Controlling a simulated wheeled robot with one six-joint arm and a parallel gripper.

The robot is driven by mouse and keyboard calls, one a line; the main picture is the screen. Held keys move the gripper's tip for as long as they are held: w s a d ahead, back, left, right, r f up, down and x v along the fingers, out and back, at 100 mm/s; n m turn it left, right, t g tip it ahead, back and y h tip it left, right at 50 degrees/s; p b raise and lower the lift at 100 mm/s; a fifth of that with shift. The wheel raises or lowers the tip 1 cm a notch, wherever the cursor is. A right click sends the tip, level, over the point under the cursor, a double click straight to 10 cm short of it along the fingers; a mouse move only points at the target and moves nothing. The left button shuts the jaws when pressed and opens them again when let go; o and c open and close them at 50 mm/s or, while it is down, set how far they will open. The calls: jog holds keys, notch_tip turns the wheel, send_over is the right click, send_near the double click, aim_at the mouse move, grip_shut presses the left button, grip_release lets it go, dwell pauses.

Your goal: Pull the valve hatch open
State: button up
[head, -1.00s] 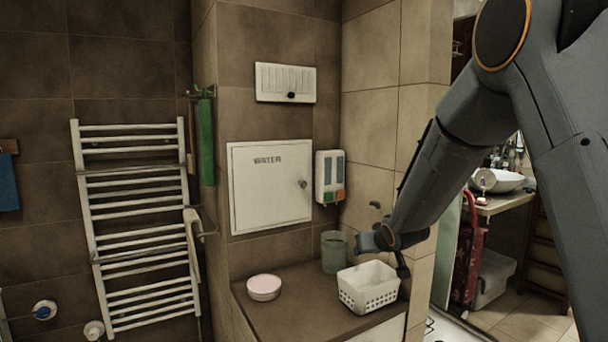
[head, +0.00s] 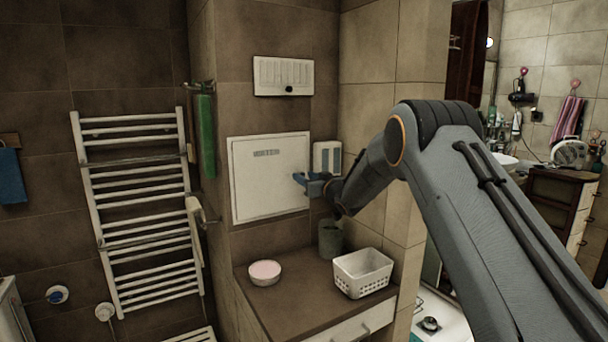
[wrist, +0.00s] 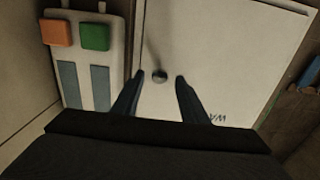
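The valve hatch (head: 268,190) is a white square door marked "WATER" on the brown tiled wall. It lies flat in its frame and looks shut. My gripper (head: 300,184) is at the hatch's right side, in front of the knob, which it hides in the head view. I cannot tell how far the tips are from the door.
A white panel (head: 326,158) hangs right of the hatch, close to my wrist; its orange and green blocks show in the wrist view (wrist: 76,34). Below stand a grey-green cup (head: 330,240), a white basket (head: 362,273) and a round pink-topped dish (head: 264,272) on the counter (head: 300,310).

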jog(key=shift+x, duration=0.8)
grip_shut()
jog(key=shift+d, duration=0.1)
